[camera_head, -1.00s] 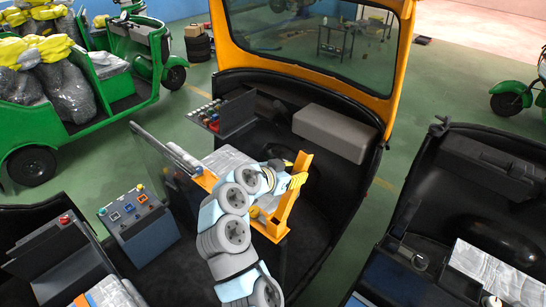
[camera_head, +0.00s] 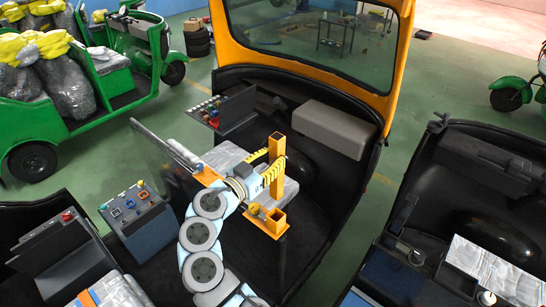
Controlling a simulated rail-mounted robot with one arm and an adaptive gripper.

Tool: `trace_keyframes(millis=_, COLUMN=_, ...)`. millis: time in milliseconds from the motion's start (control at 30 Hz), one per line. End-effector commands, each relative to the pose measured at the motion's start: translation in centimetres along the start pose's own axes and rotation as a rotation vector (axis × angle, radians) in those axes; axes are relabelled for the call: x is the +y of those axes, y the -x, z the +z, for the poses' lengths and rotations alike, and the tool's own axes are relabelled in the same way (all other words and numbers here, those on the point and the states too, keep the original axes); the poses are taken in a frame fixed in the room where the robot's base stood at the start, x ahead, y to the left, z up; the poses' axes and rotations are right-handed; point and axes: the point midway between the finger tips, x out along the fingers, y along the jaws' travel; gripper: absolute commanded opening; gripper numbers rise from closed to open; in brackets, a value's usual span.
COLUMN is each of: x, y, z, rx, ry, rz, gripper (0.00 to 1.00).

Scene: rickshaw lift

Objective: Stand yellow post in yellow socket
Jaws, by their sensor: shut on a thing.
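The yellow post (camera_head: 278,155) stands about upright, held in my gripper (camera_head: 273,175), whose yellow-and-black striped fingers are shut on its middle. The fingertips are partly hidden against the post. The yellow socket (camera_head: 275,222) is an open-topped square tube on a yellow plate at the near end of the seat area, below the post in the picture. The post's lower end shows above and behind the socket in the picture, apart from it. I cannot tell the exact height of the post over the seat.
A grey seat (camera_head: 225,157) lies behind my arm. A control panel with knobs (camera_head: 210,112) stands at the far left, and a switch box (camera_head: 135,212) at the left. A grey box (camera_head: 332,130) sits on the cab's right side. A yellow-orange bracket (camera_head: 207,175) and clear panel stand left of the arm.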

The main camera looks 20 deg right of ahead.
Motion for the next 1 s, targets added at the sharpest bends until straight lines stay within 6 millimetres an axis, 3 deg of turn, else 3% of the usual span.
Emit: trace_keyframes(millis=1000, x=0.1, y=-0.1, z=7.0, rx=0.001, ry=-0.001, rz=0.001, gripper=0.00)
